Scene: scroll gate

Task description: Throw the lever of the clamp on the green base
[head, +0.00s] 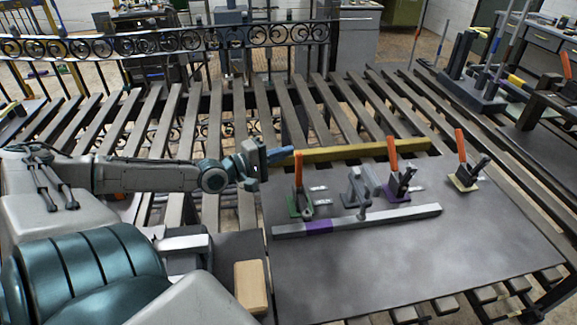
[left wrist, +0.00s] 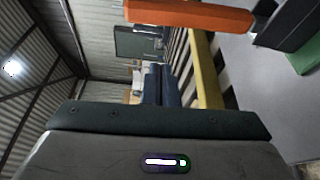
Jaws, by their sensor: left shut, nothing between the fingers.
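The clamp on the green base (head: 294,207) stands at the left of the dark plate, with its orange lever (head: 298,168) upright. In the left wrist view the orange lever (left wrist: 190,14) lies across the top, and part of the green base (left wrist: 304,58) shows at the right edge. My left gripper (head: 284,153) is shut and empty, just left of the lever's upper end. Its blue fingers (left wrist: 160,85) show together in the left wrist view, apart from the lever. My right gripper is in neither view.
A clamp on a purple base (head: 397,193) and one on a yellow base (head: 464,183) stand to the right with orange levers up. A grey bar (head: 390,215) lies in front; a yellow bar (head: 370,151) lies behind. The plate's front (head: 400,265) is clear.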

